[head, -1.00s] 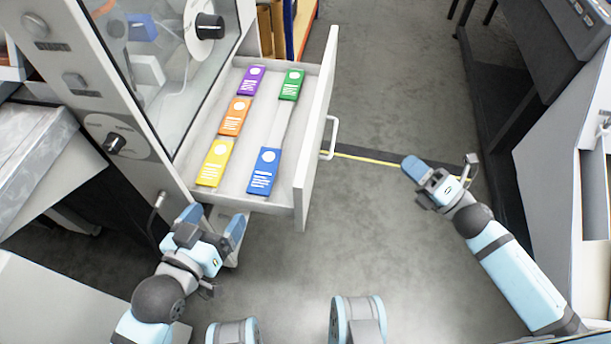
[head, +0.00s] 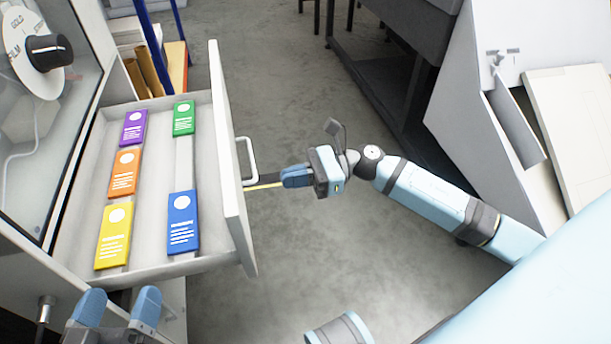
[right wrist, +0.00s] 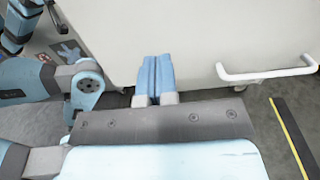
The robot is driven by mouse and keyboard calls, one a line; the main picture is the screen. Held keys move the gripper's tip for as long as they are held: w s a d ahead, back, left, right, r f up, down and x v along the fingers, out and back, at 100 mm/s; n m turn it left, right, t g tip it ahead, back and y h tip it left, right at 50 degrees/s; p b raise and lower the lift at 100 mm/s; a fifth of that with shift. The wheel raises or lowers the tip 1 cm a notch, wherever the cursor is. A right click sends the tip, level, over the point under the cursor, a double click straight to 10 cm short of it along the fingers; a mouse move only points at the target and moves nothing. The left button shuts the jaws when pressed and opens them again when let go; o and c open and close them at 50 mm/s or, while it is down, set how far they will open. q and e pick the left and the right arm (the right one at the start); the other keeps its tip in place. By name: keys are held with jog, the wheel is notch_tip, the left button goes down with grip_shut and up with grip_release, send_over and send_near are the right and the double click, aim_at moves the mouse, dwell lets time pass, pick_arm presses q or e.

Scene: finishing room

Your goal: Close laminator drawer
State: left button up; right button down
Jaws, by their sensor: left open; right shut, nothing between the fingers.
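The laminator drawer (head: 232,165) is pulled out of the grey-white machine at the left in the head view. Its front panel faces right and bears a white bar handle (head: 249,160). My right gripper (head: 284,178) is shut and empty, just right of the panel near the handle. In the right wrist view its closed fingers (right wrist: 155,72) point at the plain drawer front (right wrist: 195,35), with the handle (right wrist: 265,75) off to the right; contact cannot be told. My left gripper (head: 118,305) is open and empty at the drawer's near left corner.
Several coloured packets lie in the drawer, including a blue one (head: 182,221) and a yellow one (head: 114,235). A dial (head: 46,52) is on the machine. A dark bench (head: 400,40) and a white cabinet (head: 480,90) stand at the right. The floor between is clear.

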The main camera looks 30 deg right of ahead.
pick_arm(q)
notch_tip(320, 180, down, 2)
jog(key=shift+w+g+b, duration=0.15)
jog(key=shift+g+b, duration=0.25)
jog(key=shift+b, duration=0.25)
pick_arm(e)
jog(key=x, duration=0.8)
pick_arm(q)
jog(key=shift+r, duration=0.1)
pick_arm(e)
jog(key=shift+a, duration=0.15)
